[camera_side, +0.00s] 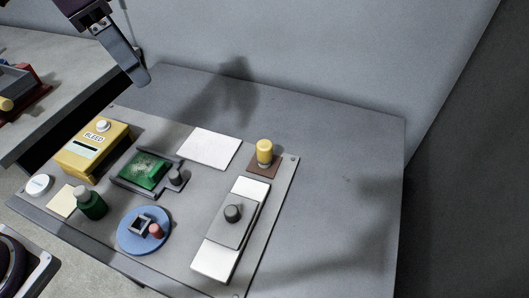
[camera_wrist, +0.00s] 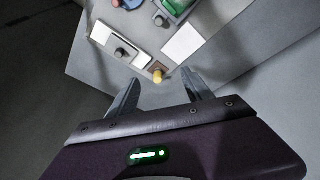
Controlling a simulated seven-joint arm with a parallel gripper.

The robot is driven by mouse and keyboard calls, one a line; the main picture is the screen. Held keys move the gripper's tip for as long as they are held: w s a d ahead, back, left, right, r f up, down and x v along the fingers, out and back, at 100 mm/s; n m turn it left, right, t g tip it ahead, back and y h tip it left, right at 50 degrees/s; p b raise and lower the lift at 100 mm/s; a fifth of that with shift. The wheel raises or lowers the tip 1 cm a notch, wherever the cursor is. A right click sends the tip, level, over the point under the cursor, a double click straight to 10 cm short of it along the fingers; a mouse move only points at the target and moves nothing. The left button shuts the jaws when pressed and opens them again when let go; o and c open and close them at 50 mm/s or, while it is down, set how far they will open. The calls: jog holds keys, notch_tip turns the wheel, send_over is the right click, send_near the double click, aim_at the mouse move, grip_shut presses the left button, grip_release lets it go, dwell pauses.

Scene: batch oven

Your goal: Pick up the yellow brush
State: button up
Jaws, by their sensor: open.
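The yellow brush (camera_side: 264,149) looks like a short, upright yellow piece with a darker lower part. It stands on a small brown square (camera_side: 257,170) at the right of the work panel. In the wrist view the brush (camera_wrist: 157,76) appears between my two fingers, beyond their tips. My gripper (camera_side: 139,80) is at the upper left of the side view, raised and well apart from the brush. Its fingers are spread and empty in the wrist view (camera_wrist: 160,83).
Near the brush are a white plate (camera_side: 210,147) and a grey slider with a dark knob (camera_side: 233,213). A blue disc (camera_side: 128,243), green block (camera_side: 145,169), green bottle (camera_side: 91,205) and yellow BLEED box (camera_side: 75,161) lie further left. The grey table right of the panel is clear.

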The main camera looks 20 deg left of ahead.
jog(key=w+d+f+m+g+y, duration=0.1)
jog(key=w+d+f+m, duration=0.4)
jog(key=w+d+f, duration=0.3)
jog(key=m+g+y, duration=0.1)
jog(key=m+y, duration=0.1)
jog(key=m, duration=0.5)
send_near(265, 144)
jog(key=f, duration=0.6)
jog(key=shift+a, duration=0.25)
jog(key=f, duration=0.7)
jog(key=shift+d, duration=0.3)
grip_shut()
